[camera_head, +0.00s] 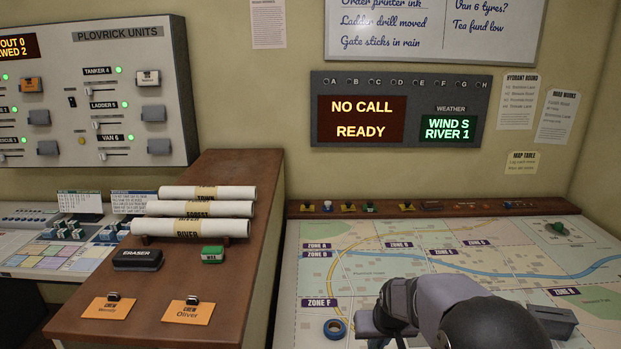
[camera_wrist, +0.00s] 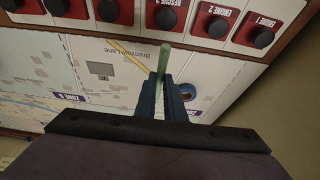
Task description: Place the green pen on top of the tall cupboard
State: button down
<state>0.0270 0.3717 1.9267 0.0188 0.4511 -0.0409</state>
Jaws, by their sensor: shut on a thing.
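My gripper (camera_wrist: 164,88) is shut on the green pen (camera_wrist: 163,60) in the wrist view. The pen sticks out beyond the fingertips, above the map table (camera_wrist: 128,98). In the head view my arm reaches over the map at the lower right; the fingers and pen cannot be made out there. The brown wooden cupboard (camera_head: 75,312), apparently the tall one, stands left of the map table in the head view. Its sloping-looking top is higher than the map. My gripper is to its right.
On the cupboard top lie rolled maps (camera_head: 195,228), an eraser (camera_head: 137,260), a green box (camera_head: 212,255) and two orange crew tags (camera_head: 187,311). A blue tape ring (camera_head: 335,328) lies on the map. Red plates with black knobs (camera_wrist: 217,27) line the table's edge.

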jog(key=s, duration=0.2)
jog(key=s+f, duration=0.1)
jog(key=s, duration=0.2)
jog(key=s+a, duration=0.1)
jog(key=s, duration=0.2)
jog(key=shift+s+f, duration=0.15)
jog(key=shift+f, duration=0.2)
notch_tip(320, 180, up, 3)
jog(key=p, duration=0.1)
send_over(361, 347)
jog(key=s, duration=0.2)
jog(key=shift+w+f+p, duration=0.2)
jog(key=shift+f+p, duration=1.45)
jog(key=shift+f, duration=3.25)
jog(key=shift+f, duration=0.2)
jog(key=c, duration=1.8)
grip_release()
jog(key=shift+c, duration=0.2)
jog(key=shift+r, duration=0.2)
